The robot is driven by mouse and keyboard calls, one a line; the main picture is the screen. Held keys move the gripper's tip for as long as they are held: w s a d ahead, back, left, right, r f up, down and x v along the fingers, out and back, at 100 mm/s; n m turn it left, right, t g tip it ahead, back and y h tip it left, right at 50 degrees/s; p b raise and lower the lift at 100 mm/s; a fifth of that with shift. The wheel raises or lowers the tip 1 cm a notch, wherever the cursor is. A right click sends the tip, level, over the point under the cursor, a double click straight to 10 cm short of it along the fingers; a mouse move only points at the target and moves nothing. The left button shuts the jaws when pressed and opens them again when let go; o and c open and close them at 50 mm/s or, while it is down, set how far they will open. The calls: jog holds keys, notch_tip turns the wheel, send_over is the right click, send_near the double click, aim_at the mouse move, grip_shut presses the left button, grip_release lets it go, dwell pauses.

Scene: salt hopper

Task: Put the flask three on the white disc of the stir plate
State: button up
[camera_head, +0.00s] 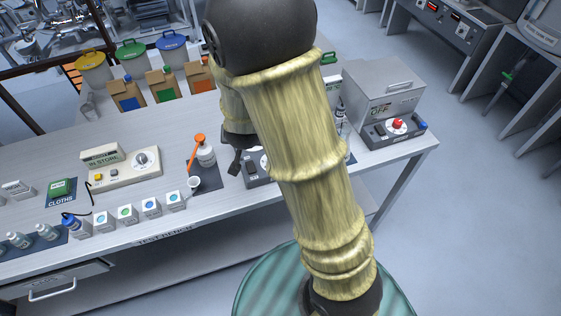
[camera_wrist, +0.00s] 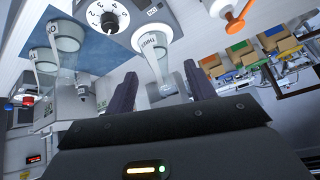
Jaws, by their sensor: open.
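Flask three (camera_wrist: 155,52) is a clear conical flask with a label in the middle of the wrist view, where the scene appears upside down. Its wide pale base overlaps the white disc area of the dark stir plate (camera_wrist: 133,8), beside the numbered dial (camera_wrist: 108,17). It appears to stand on the disc, but I cannot see the contact clearly. My gripper (camera_wrist: 160,70) is open, with one dark finger on each side of the flask's neck. In the head view, my arm hides the flask and part of the stir plate (camera_head: 252,180).
Two other clear flasks (camera_wrist: 66,45) (camera_wrist: 40,68) stand on a blue mat beside the stir plate. A grey box (camera_head: 385,88) marked OFF stands at the right bench end.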

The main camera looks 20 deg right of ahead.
jog(key=s+d+r+n+g, duration=0.2)
jog(key=s, duration=0.6)
jog(key=s+d+r+n+g+y, duration=0.1)
jog(key=s+d+r+n+g, duration=0.1)
jog(key=s, duration=0.5)
jog(key=shift+s+d+r+g, duration=0.4)
jog(key=shift+r, duration=0.15)
